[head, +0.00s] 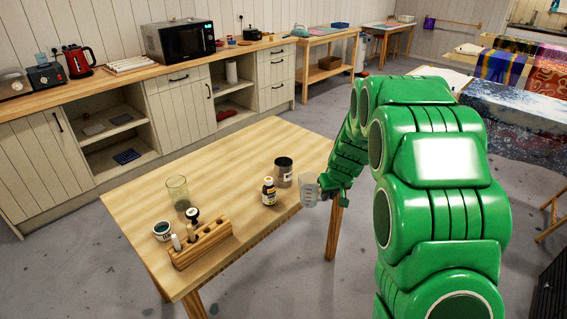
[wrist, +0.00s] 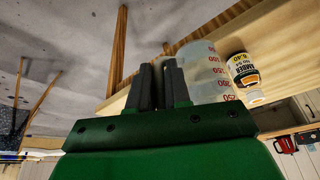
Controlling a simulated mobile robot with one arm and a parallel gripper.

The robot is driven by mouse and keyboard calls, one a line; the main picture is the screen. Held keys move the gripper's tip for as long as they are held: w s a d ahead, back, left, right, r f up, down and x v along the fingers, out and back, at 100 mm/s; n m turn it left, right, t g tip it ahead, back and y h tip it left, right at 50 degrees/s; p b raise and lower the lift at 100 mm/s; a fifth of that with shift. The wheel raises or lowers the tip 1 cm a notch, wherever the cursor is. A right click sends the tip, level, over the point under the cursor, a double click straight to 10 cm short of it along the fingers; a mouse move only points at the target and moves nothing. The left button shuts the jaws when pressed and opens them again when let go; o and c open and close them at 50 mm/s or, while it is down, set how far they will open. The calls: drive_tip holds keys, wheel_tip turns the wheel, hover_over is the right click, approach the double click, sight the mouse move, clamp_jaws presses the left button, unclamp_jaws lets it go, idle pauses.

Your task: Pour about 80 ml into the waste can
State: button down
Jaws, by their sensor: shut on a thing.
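My gripper (head: 337,192) is shut on a translucent measuring jug (head: 310,190) beside the table's right edge. In the wrist view my two dark fingers (wrist: 163,85) are close together, with the jug (wrist: 203,62) and its red volume marks just beyond them. The jug looks roughly upright in the head view; the liquid level in it cannot be made out. An open grey metal can (head: 283,170), likely the waste can, stands on the table just left of the jug, apart from it. Its inside is mostly hidden.
A brown bottle with a label (head: 269,191) stands close to the can; it also shows in the wrist view (wrist: 243,75). A glass (head: 178,192), a small jar (head: 162,231) and a wooden rack (head: 201,243) stand on the left of the wooden table (head: 225,171).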

drive_tip(key=shift+w+d+f+n+g+y, duration=0.15)
drive_tip(key=shift+w+d+f+n+y, duration=0.4)
drive_tip(key=shift+w, duration=3.55)
drive_tip(key=shift+w+d+f+n+g+y, duration=0.2)
drive_tip(key=shift+w+d+n, duration=0.75)
drive_tip(key=shift+w, duration=3.2)
drive_tip(key=shift+w+d+f+n+g+y, duration=0.15)
drive_tip(key=shift+w+d+f+n, duration=0.6)
drive_tip(key=shift+w, duration=3.35)
drive_tip(key=shift+w+d+f+n, duration=0.1)
drive_tip(key=shift+w+n, duration=0.05)
drive_tip(key=shift+n, duration=0.2)
drive_tip(key=shift+w+d, duration=0.1)
drive_tip(key=shift+d, duration=0.05)
drive_tip(key=shift+d+f+n+y, duration=0.3)
drive_tip(key=shift+d+f+n, duration=0.25)
drive_tip(key=shift+f+n, duration=0.05)
drive_tip(key=shift+r, duration=0.1)
